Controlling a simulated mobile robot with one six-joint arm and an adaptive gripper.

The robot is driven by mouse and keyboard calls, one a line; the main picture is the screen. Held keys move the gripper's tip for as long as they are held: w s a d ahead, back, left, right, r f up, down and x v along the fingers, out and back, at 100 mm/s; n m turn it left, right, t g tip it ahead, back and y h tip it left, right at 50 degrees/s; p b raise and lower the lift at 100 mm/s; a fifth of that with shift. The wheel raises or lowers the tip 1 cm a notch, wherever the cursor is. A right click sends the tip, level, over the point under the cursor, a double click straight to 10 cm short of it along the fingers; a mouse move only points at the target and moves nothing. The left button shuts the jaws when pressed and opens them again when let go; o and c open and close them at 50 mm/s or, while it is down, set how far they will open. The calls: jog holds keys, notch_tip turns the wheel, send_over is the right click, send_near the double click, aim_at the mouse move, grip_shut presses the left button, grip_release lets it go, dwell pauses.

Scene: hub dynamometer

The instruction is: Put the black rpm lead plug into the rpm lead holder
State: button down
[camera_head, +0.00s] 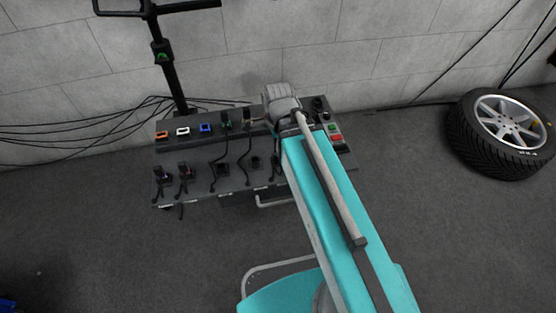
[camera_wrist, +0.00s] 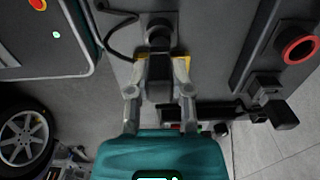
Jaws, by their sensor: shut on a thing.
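My gripper (camera_wrist: 161,70) shows in the wrist view, its two fingers closed on a black plug (camera_wrist: 158,86). The plug's block-shaped body sits between the fingers. Just beyond the fingertips is a dark round fitting (camera_wrist: 159,36) on a dark plate. I cannot tell whether the plug touches or enters this fitting, or whether it is the rpm lead holder. A black lead (camera_wrist: 119,50) curves down toward the fitting from the left. In the head view my arm hides the gripper and the plug at the right part of the bench panel (camera_head: 198,158).
The panel's upper row carries orange (camera_head: 162,134), white (camera_head: 183,131) and blue (camera_head: 206,128) sockets. Black plugs (camera_head: 184,172) with hanging leads sit along the lower row. A red ring (camera_wrist: 299,49) and black blocks (camera_wrist: 285,115) stand right of my gripper. A wheel (camera_head: 500,130) lies far right.

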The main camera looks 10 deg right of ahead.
jog(key=shift+f+b, duration=1.4)
jog(key=shift+f, duration=0.05)
jog(key=shift+r, duration=0.1)
jog(key=shift+c, duration=2.3)
grip_release()
notch_tip(320, 180, up, 7)
jog(key=p, duration=0.7)
jog(key=shift+r, duration=0.1)
jog(key=w, duration=1.5)
jog(key=shift+w+f, duration=0.25)
